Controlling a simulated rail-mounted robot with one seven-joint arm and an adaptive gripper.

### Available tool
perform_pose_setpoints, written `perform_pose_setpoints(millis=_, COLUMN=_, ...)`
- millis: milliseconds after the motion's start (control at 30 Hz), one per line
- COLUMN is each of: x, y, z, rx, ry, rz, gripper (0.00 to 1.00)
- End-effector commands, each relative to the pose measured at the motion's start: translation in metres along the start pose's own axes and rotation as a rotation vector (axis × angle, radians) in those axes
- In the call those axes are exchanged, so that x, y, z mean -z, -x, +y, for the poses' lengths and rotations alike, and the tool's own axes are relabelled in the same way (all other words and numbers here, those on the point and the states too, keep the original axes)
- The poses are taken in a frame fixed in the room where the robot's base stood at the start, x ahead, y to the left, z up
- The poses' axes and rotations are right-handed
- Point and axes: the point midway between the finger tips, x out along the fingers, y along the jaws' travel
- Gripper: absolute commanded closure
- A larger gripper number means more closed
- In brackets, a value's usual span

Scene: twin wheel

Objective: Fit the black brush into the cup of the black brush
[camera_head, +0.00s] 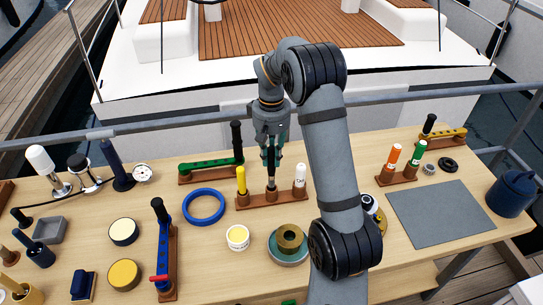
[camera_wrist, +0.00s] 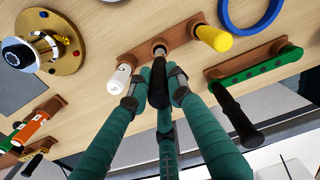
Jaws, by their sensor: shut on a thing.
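The black brush (camera_head: 271,162) is upright in my gripper (camera_head: 271,153), which is shut on it from above. Its lower, paler end meets the middle cup (camera_head: 271,195) of a brown wooden rack (camera_head: 252,202). I cannot tell how deep it sits in the cup. In the wrist view the black brush (camera_wrist: 158,88) lies between my green fingers (camera_wrist: 160,78), its lower end at the middle cup (camera_wrist: 159,48). A yellow-handled piece (camera_head: 241,179) stands at the rack's left end and a white one (camera_head: 300,175) at its right end.
A green bar with a black handle (camera_head: 215,164) lies behind left. A blue ring (camera_head: 204,207) is left of the rack, and a brass-and-green round piece (camera_head: 289,243) is in front. A rack with orange and green handles (camera_head: 396,180) stands right. The grey mat (camera_head: 440,214) is bare.

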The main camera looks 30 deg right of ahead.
Motion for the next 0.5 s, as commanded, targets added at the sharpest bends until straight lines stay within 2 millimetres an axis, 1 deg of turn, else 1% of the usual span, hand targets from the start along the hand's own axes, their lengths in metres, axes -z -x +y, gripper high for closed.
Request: perform_pose_setpoints(millis=500, x=0.000, y=-0.013, z=0.000, rx=0.000, ry=-0.001, rz=0.000, gripper=1.00)
